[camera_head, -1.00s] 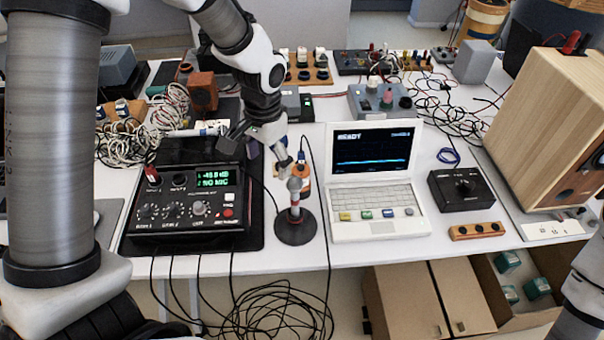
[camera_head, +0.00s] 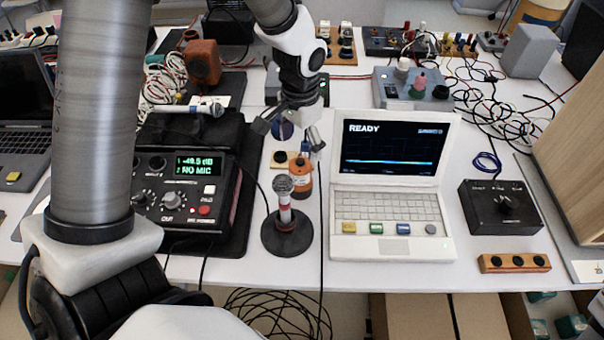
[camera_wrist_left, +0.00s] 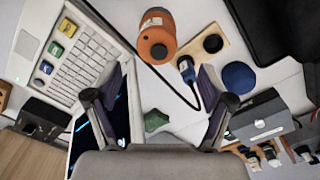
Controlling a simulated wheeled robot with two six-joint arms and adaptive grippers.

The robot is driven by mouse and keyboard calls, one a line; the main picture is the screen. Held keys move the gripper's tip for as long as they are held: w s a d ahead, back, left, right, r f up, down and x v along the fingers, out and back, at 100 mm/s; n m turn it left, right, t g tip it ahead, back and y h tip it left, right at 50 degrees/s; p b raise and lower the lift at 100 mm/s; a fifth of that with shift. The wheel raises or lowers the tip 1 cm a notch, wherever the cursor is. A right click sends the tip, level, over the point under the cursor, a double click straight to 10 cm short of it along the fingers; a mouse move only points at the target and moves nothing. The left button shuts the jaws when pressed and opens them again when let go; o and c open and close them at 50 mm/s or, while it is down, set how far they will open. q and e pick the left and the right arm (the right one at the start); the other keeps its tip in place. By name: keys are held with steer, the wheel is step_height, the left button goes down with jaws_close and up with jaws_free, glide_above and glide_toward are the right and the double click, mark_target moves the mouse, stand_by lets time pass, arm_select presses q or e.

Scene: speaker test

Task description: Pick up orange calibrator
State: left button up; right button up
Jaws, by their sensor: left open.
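The orange calibrator (camera_head: 302,182) is a short upright cylinder on the white table, behind the stand microphone and left of the white laptop. In the left wrist view the orange calibrator (camera_wrist_left: 157,43) appears at top centre, beyond the fingertips. My left gripper (camera_head: 290,132) is open and empty above and slightly behind it, fingers pointing down. In the left wrist view both fingers of the left gripper (camera_wrist_left: 158,98) are spread wide with nothing between them. My right gripper is not in view.
The stand microphone (camera_head: 284,200) stands just in front on a round black base. The white laptop (camera_head: 390,250) has its screen up. A black meter box (camera_head: 190,190) is to the left. A small wooden block (camera_wrist_left: 205,45) and a dark cable lie beside the calibrator.

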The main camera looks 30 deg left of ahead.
mark_target(300, 162)
arm_select(q)
steer(key=f, duration=0.6)
steer(key=shift+s+d+f, duration=0.15)
steer(key=shift+s+f, duration=0.1)
steer(key=shift+f, duration=0.15)
steer(key=shift+s+r, duration=0.1)
steer(key=c, duration=1.5)
